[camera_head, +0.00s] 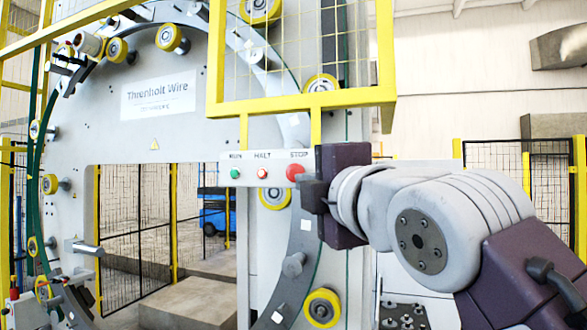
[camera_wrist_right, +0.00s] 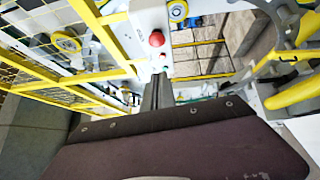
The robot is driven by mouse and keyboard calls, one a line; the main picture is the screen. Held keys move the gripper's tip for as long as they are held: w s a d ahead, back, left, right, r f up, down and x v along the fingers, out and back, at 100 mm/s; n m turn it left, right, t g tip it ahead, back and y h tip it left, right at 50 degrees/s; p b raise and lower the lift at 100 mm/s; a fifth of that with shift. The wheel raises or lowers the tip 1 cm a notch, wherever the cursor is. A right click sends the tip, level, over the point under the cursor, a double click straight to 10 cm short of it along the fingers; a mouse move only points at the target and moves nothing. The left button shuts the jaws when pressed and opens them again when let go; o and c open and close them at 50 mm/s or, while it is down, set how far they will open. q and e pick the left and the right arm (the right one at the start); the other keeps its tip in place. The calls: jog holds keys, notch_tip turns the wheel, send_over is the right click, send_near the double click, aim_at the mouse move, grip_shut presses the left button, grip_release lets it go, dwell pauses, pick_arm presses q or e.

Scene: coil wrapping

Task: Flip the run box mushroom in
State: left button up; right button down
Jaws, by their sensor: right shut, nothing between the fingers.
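The run box (camera_head: 248,181) is a pale panel labelled RUN, HALT and STOP on the wrapping machine. It has a green button (camera_head: 235,173), a small red button (camera_head: 262,173) and a larger red mushroom button (camera_head: 294,172) under STOP. The mushroom also shows in the right wrist view (camera_wrist_right: 156,39), its cap standing out from the box. My right gripper (camera_head: 308,194) is shut and empty, just below and right of the mushroom in the head view. In the right wrist view its fingers (camera_wrist_right: 159,80) point at the box. I cannot tell whether they touch it. My left gripper is out of view.
A yellow mesh guard (camera_head: 302,101) hangs just above the box. The large ring (camera_head: 300,230) with yellow rollers passes behind and below it. Yellow-framed fencing (camera_head: 515,175) stands at the right, and a blue machine (camera_head: 214,213) stands beyond the opening.

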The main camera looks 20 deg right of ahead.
jog(key=p, duration=0.7)
send_near(288, 174)
jog(key=w+a, duration=0.3)
jog(key=shift+w+d+r+p, duration=0.25)
jog(key=shift+w+d+p, duration=0.2)
jog(key=shift+w+d, duration=0.5)
jog(key=shift+w, duration=0.2)
jog(key=shift+d, duration=0.35)
jog(key=shift+w, duration=0.1)
